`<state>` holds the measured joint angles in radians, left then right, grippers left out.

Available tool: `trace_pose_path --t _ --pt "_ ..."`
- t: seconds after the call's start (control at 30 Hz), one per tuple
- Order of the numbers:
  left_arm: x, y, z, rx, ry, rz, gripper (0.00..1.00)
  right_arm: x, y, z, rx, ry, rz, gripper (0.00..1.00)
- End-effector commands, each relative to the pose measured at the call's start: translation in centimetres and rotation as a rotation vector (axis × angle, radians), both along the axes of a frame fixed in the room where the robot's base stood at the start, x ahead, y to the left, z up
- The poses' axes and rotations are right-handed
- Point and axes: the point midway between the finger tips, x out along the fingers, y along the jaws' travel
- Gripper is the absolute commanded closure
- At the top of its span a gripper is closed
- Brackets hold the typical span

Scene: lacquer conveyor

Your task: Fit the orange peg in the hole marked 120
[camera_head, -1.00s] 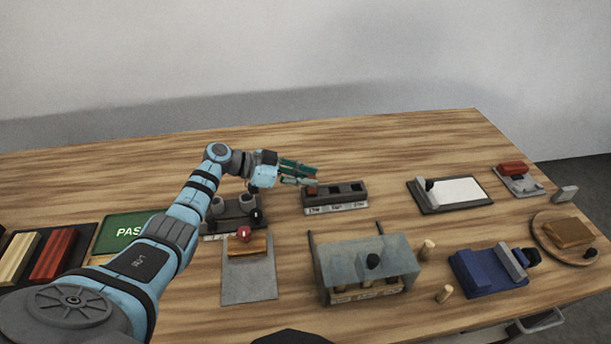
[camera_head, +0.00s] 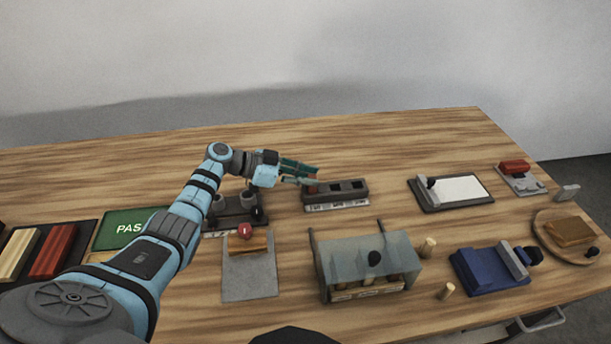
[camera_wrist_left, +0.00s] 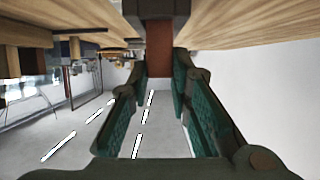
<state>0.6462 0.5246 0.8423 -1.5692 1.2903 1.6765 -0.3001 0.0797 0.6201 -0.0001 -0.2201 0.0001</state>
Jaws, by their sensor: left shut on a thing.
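The dark hole block (camera_head: 352,197) stands near the middle of the table, with several holes in a row and pale labels on its front. The label numbers are too blurred to read. My left gripper (camera_head: 316,175) is at the left end of the block, shut on the orange peg (camera_head: 312,188). The peg is at the leftmost hole; how deep it sits is hard to tell. In the left wrist view, the peg (camera_wrist_left: 159,50) shows reddish-brown between the green finger pads, with its far end against the dark block (camera_wrist_left: 162,8). My right gripper is out of view.
A grey stand with knobs (camera_head: 229,212) is close left of the block. A clipboard-like board (camera_head: 455,191) lies to the right. Table behind the block is clear.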

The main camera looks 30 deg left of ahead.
Motion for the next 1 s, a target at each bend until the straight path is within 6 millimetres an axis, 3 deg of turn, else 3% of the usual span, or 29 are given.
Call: trace_pose_path --t 0.3,0.33,0.47,0.77,0.87,1.0 --pt "0.0 0.2 -0.8 0.002 -0.002 0.004 1.0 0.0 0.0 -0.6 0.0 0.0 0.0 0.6" --pt "0.0 0.2 -0.7 0.003 -0.002 0.005 0.77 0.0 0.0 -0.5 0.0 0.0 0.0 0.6" --pt "-0.1 0.3 -0.8 0.002 -0.001 0.006 0.58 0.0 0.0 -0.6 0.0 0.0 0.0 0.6" --pt "-0.2 0.5 -0.9 0.003 0.0 0.007 0.58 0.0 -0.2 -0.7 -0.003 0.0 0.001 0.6" --pt "-0.8 1.4 -0.5 0.004 0.0 0.008 0.58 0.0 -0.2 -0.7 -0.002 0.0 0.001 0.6" --pt "-2.7 4.0 0.9 0.008 -0.001 0.008 0.58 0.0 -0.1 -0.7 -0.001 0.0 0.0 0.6"
